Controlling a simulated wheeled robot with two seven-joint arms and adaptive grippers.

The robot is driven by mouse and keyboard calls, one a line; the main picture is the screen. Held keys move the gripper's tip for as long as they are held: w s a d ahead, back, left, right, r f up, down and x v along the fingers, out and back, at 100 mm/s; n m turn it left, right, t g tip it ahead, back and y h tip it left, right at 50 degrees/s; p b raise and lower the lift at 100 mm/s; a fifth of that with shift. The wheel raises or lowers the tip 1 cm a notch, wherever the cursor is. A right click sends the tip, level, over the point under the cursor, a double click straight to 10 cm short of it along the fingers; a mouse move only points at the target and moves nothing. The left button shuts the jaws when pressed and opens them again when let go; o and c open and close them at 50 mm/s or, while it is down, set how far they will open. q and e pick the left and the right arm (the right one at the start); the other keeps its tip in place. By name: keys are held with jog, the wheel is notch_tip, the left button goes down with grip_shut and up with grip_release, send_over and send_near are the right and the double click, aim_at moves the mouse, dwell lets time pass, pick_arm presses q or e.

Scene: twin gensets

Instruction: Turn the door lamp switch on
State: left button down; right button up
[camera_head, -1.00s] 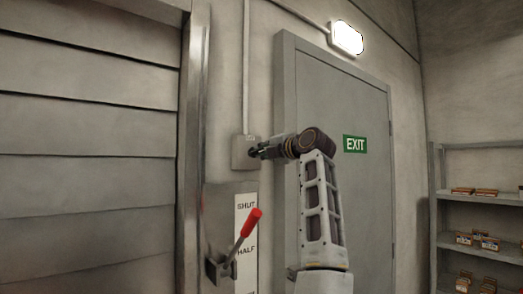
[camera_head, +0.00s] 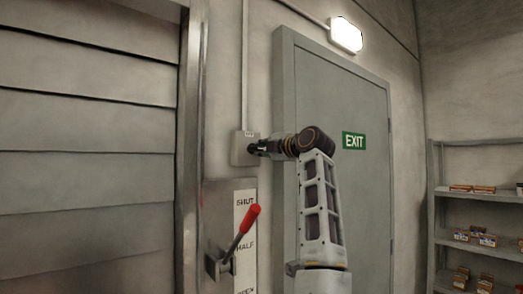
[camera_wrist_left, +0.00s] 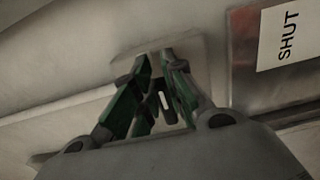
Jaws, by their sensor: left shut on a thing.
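The door lamp switch is a small grey box (camera_head: 238,157) on the wall left of the grey exit door (camera_head: 345,190). A small label shows at its top edge, too small to read surely. My left gripper (camera_head: 254,148) is at the front of the box, shut on the switch's lever, which the fingers hide. In the left wrist view the fingertips (camera_wrist_left: 155,58) come together against the switch plate (camera_wrist_left: 197,52). A small pale mark shows between the fingers. The lamp (camera_head: 346,35) above the door glows white. My right gripper is not in view.
Below the switch, a red-handled lever (camera_head: 240,232) stands out from a plate marked SHUT and HALF (camera_head: 245,215). A slatted shutter (camera_head: 90,130) fills the left. Shelves with boxes (camera_head: 475,195) stand at the right.

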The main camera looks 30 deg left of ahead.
pick_arm(q)
jog(key=c, duration=1.5)
grip_release()
jog(key=shift+o, duration=0.2)
jog(key=shift+d, duration=0.15)
jog(key=v, duration=1.1)
jog(key=shift+s+d, duration=0.15)
jog(key=shift+d, duration=0.2)
jog(key=shift+f, duration=0.1)
